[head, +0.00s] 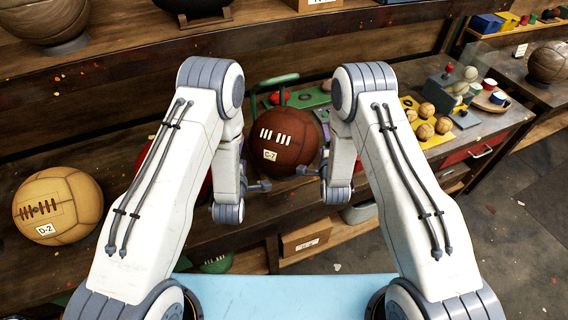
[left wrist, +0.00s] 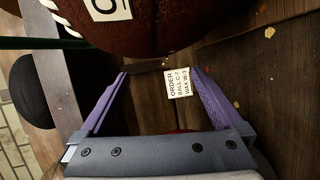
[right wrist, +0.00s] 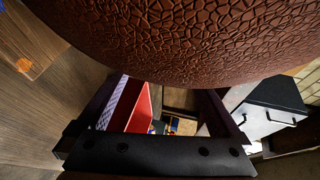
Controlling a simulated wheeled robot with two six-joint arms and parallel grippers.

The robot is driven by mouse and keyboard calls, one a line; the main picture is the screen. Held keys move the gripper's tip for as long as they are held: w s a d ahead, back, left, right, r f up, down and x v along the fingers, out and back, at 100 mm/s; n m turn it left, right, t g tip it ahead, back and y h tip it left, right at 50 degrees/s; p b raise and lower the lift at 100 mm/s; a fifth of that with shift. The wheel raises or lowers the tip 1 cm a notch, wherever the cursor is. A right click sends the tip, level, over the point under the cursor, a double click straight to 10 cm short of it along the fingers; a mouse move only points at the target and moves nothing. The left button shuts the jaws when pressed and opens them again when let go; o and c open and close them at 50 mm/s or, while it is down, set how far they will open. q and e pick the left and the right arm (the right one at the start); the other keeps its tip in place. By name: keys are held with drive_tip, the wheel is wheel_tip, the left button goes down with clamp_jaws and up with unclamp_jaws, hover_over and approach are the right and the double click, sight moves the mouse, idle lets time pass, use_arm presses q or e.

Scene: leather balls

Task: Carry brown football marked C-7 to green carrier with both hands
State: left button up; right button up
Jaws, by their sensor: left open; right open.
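The brown football marked C-7 (head: 285,143), with white laces and a label, sits between my two arms in the head view. My left gripper (head: 262,186) is open at its lower left side; my right gripper (head: 303,170) is open at its lower right side. The ball fills the top of the left wrist view (left wrist: 160,25) and the right wrist view (right wrist: 190,40), above the spread fingers. Contact cannot be told. The green carrier (head: 275,80) is behind the ball; its handle shows and its lower part is largely hidden.
A tan ball marked D-2 (head: 60,210) is at left; a red ball is mostly hidden behind my left arm. An order card (left wrist: 178,83) lies on the wood. Small tan balls (head: 425,130) sit on a yellow mat at right. A light blue surface (head: 285,297) is in front.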

use_arm(q)
drive_tip(key=v, duration=0.5)
drive_tip(key=shift+s+r, duration=0.1)
drive_tip(key=shift+s, duration=0.1)
use_arm(e)
drive_tip(key=v, duration=1.2)
use_arm(q)
drive_tip(key=x, duration=0.7)
drive_tip(key=shift+w, duration=0.4)
use_arm(e)
drive_tip(key=x, duration=1.2)
